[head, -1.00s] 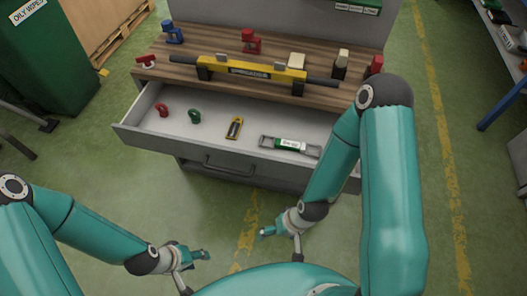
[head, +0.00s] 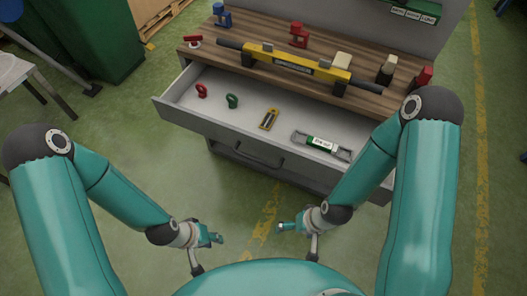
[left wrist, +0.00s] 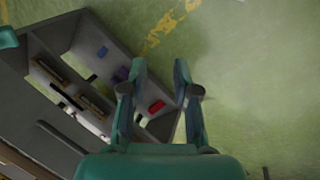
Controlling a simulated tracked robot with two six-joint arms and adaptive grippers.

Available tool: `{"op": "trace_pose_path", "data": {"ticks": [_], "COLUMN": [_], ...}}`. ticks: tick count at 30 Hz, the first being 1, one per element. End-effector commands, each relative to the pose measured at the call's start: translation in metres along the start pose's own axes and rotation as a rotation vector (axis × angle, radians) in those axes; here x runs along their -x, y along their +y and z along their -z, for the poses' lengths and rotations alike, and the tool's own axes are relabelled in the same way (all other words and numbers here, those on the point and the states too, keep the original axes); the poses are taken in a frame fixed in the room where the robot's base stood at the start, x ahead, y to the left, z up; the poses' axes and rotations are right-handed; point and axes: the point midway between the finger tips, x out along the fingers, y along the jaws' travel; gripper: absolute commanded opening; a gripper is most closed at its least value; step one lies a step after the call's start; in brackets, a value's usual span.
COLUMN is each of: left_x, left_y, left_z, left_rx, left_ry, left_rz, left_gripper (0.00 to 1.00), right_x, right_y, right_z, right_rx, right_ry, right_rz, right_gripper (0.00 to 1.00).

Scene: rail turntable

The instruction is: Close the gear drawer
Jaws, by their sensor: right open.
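The gear drawer (head: 225,125) is pulled out of the workbench, below its wooden top. Inside lie a red shackle (head: 201,90), a green shackle (head: 232,101), a yellow device (head: 269,119) and a green-and-white device with metal ends (head: 320,143). My left gripper (head: 218,238) is in front of the bench, apart from the drawer. Its two fingers are spread and empty in the left wrist view (left wrist: 160,75). My right gripper (head: 282,228) is open, also apart from the drawer. My right arm hides part of the drawer's right end.
A yellow beam (head: 295,62) and red, blue and pale items stand on the wooden top (head: 205,45). A green bin (head: 105,40) and a grey table (head: 15,75) are at left. The floor before the bench is clear.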

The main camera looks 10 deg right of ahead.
Motion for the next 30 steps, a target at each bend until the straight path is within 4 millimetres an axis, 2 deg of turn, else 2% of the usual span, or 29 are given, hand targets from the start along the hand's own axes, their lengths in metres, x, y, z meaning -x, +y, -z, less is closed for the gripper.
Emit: {"op": "trace_pose_path", "data": {"ticks": [1,4,10,12,14,17,19,24,27,30], "left_x": [0.000,0.000,0.003,0.007,0.006,0.005,0.005,0.015,0.024,0.032], "left_y": [0.000,0.000,0.000,-0.001,-0.001,0.002,0.009,0.035,0.054,0.072], "left_z": [0.000,0.002,0.009,0.021,0.035,0.064,0.087,0.128,0.142,0.147], "left_rx": [-0.034,-0.162,-0.608,-0.788,-0.951,-1.239,-1.453,-1.855,-2.008,-2.096], "left_ry": [0.001,0.007,0.042,0.081,0.123,0.212,0.288,0.468,0.577,0.692], "left_rz": [0.000,0.001,0.015,0.037,0.066,0.141,0.218,0.433,0.557,0.662], "left_gripper": [0.16,0.00,0.00,0.00,0.00,0.00,0.00,0.00,0.00,0.00], "right_x": [0.000,0.000,0.000,-0.004,-0.016,-0.043,-0.069,-0.129,-0.164,-0.199], "right_y": [0.000,0.000,0.000,0.001,0.006,0.015,0.025,0.046,0.059,0.072], "right_z": [0.000,0.000,0.000,0.000,0.000,0.000,0.000,0.001,0.001,0.001], "right_rx": [0.000,0.000,0.000,0.000,0.000,0.000,0.000,0.000,0.000,0.000], "right_ry": [0.000,0.000,0.000,0.000,0.000,0.000,0.000,0.000,0.000,0.000], "right_rz": [0.000,0.000,0.000,0.000,0.000,0.000,0.000,0.000,0.000,0.000], "right_gripper": [0.94,0.94,0.94,0.94,0.94,0.94,0.94,0.94,0.94,0.94]}}
